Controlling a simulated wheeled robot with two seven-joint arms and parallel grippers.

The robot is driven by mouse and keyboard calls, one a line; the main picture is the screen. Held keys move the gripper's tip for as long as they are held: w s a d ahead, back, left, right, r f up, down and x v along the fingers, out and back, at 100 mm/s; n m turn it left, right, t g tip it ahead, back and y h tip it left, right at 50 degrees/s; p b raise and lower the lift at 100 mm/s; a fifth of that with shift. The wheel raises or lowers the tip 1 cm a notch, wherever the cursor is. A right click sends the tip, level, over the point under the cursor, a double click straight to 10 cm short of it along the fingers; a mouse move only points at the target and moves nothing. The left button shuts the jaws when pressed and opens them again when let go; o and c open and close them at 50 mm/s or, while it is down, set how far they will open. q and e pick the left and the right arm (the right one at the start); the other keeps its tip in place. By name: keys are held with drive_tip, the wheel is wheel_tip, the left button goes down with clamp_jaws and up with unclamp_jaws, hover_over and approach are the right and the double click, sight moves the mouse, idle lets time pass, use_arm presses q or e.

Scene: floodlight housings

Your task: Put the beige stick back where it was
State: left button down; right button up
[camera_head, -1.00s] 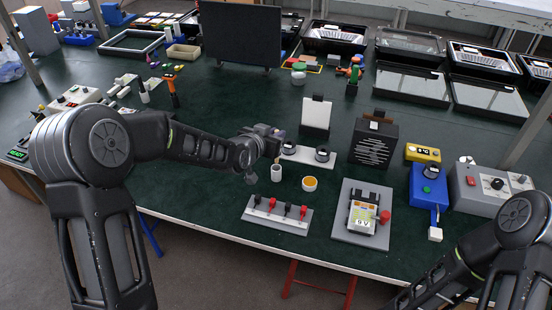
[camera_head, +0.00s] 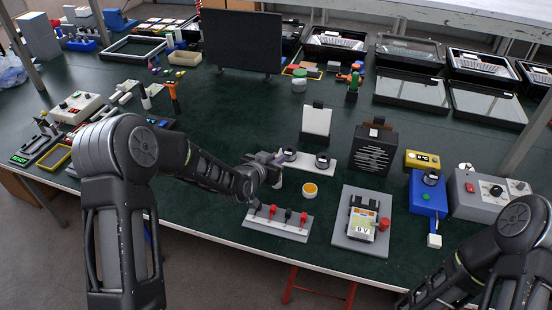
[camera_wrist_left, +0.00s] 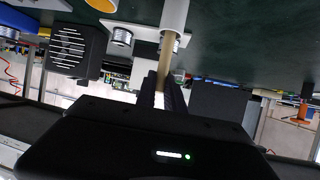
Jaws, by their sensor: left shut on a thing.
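My left gripper (camera_head: 268,168) is over the front middle of the table, and its fingers (camera_wrist_left: 164,92) are shut on the beige stick (camera_wrist_left: 165,57). The stick runs from the fingers to the mouth of the white cup (camera_wrist_left: 174,14) in the left wrist view. I cannot tell how far it reaches inside. In the head view the cup (camera_head: 279,183) is mostly hidden behind the gripper, and I cannot make out the stick. My right arm shows at the lower right, but its gripper is out of view.
A small cup with orange contents (camera_head: 310,190) stands just right of the white cup. A grey bar with red and black plugs (camera_head: 277,222) lies in front. A white strip with two dark round parts (camera_head: 306,162) lies behind. A black speaker box (camera_head: 374,150) stands to the right.

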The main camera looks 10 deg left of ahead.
use_arm(q)
drive_tip(key=shift+f, duration=0.1)
drive_tip(key=c, duration=1.4)
unclamp_jaws()
drive_tip(key=shift+c, duration=0.2)
drive_tip(key=b+v, duration=0.2)
drive_tip(key=v, duration=1)
